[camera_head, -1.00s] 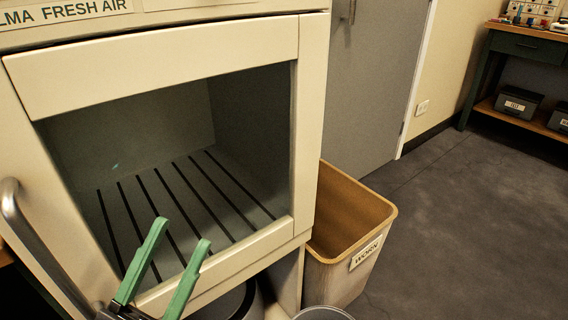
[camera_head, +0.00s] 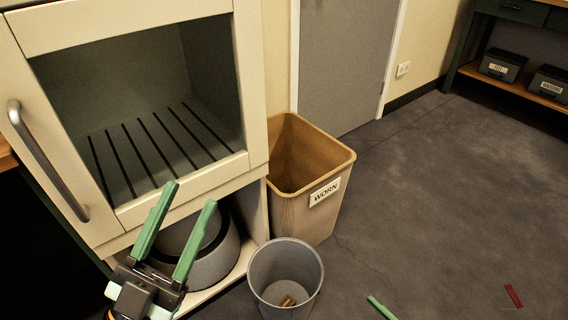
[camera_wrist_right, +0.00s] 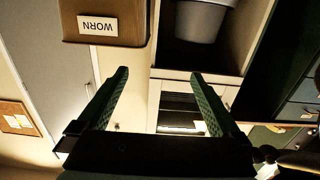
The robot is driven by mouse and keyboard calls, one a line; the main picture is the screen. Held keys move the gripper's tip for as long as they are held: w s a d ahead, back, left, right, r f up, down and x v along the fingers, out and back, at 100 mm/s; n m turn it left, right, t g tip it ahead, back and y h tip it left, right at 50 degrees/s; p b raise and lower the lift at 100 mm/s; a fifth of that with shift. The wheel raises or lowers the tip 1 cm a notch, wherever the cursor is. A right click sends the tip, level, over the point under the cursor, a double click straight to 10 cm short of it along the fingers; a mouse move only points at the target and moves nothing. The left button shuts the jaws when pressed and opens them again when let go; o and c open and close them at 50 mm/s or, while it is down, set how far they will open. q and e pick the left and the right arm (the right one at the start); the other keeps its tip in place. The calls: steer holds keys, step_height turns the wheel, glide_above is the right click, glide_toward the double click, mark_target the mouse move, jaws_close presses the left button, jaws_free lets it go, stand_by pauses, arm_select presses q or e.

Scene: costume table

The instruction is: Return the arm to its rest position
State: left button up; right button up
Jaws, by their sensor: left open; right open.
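My left gripper (camera_head: 190,194) is in the lower left of the head view. Its two green fingers stand apart with nothing between them, in front of the pale cabinet's lower part. My right gripper (camera_wrist_right: 160,74) shows in the right wrist view, its two dark green fingers wide apart and empty. A green tip at the bottom of the head view may be one of its fingers; the rest is out of frame. The WORN bin (camera_head: 318,215) also shows upside down in the wrist view (camera_wrist_right: 105,27).
The pale cabinet (camera_head: 190,180) has an empty slatted compartment. A grey bucket (camera_head: 285,252) with a small brown thing inside stands before the WORN bin. A small red object (camera_head: 513,296) lies on the floor. Open floor (camera_head: 440,190) extends right, toward a shelf with dark boxes (camera_head: 503,65).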

arm_select(q)
steer(key=w+a+f+n+g+y+p, duration=0.35)
steer(key=w+n+g+y+p, duration=0.35)
steer(key=p, duration=0.9)
arm_select(e)
step_height(320, 180, up, 18)
steer(key=m+h, duration=0.4)
steer(key=h, duration=0.3)
arm_select(q)
steer(key=s+a+f+n+g+y+p, duration=0.1)
steer(key=s+f+g+p, duration=0.4)
steer(key=s+p, duration=0.5)
steer(key=a+f+y+p, duration=0.1)
steer(key=y+p, duration=0.1)
steer(key=p, duration=0.3)
steer(key=shift+s+f+n+g+y, duration=0.2)
steer(key=shift+s+n+g+y, duration=0.1)
steer(key=shift+y, duration=0.1)
arm_select(e)
steer(key=s+a+r+m+g, duration=0.1)
steer(key=s+r+g, duration=0.1)
steer(key=r, duration=0.5)
steer(key=s+a+r+g+h, duration=0.1)
steer(key=s+r, duration=0.3)
steer(key=r, duration=0.4)
steer(key=shift+a+m+g+h, duration=0.3)
steer(key=shift+a+m+g, duration=0.1)
steer(key=shift+g, duration=0.5)
